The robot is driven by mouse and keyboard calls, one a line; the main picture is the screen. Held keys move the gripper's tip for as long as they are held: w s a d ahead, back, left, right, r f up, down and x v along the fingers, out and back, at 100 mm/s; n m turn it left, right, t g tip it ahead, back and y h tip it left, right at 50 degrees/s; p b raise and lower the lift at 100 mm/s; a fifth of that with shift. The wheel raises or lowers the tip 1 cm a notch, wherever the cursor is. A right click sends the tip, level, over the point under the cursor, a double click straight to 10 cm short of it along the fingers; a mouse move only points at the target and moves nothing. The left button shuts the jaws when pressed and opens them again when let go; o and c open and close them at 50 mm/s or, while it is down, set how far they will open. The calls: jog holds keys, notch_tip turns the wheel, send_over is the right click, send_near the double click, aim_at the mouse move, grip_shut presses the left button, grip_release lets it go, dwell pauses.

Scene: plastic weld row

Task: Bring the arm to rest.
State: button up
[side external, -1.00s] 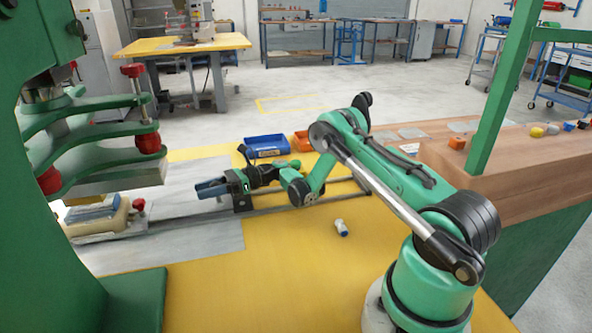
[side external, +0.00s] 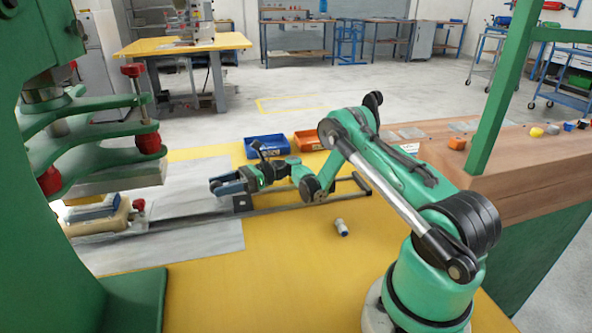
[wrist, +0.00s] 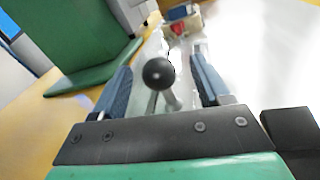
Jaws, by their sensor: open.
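My gripper (side external: 229,187) is at the left end of my green arm, above the rails over the yellow table, pointing toward the green press. In the wrist view my gripper (wrist: 164,82) has its two blue-grey fingers spread apart. A black ball knob (wrist: 158,73) on a rod shows between the fingers in that view. I cannot tell how far below or beyond them it is, and no grip on it shows. The tan fixture (side external: 108,222) with a blue-grey top sits under the press head, left of and apart from my gripper.
The green press (side external: 40,240) stands at left. Behind my gripper are a blue bin (side external: 265,147) and an orange bin (side external: 307,141). A small white and blue cylinder (side external: 341,227) lies on the yellow table (side external: 265,270). A green post (side external: 500,100) and wooden bench (side external: 530,175) are at right.

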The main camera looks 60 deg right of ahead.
jog(key=shift+v, duration=0.95)
jog(key=a+r+n+h, duration=0.1)
jog(key=w+a+r+n+g+h, duration=0.1)
jog(key=a+r+n, duration=0.1)
jog(key=w+a+r+n+g+h, duration=0.1)
jog(key=r, duration=0.1)
jog(key=shift+a+n, duration=0.25)
jog(key=shift+n, duration=0.15)
jog(key=s+a+r+n+g+h, duration=0.2)
jog(key=s+a+r+n+h, duration=0.45)
jog(key=s+n, duration=0.4)
jog(key=s+d+f+n+t+h, duration=0.1)
jog(key=s+n+h, duration=0.4)
jog(key=n, duration=0.6)
jog(key=shift+s+f+n, duration=0.2)
jog(key=shift+s+n, duration=0.15)
jog(key=shift+s, duration=0.35)
jog(key=shift+h, duration=0.25)
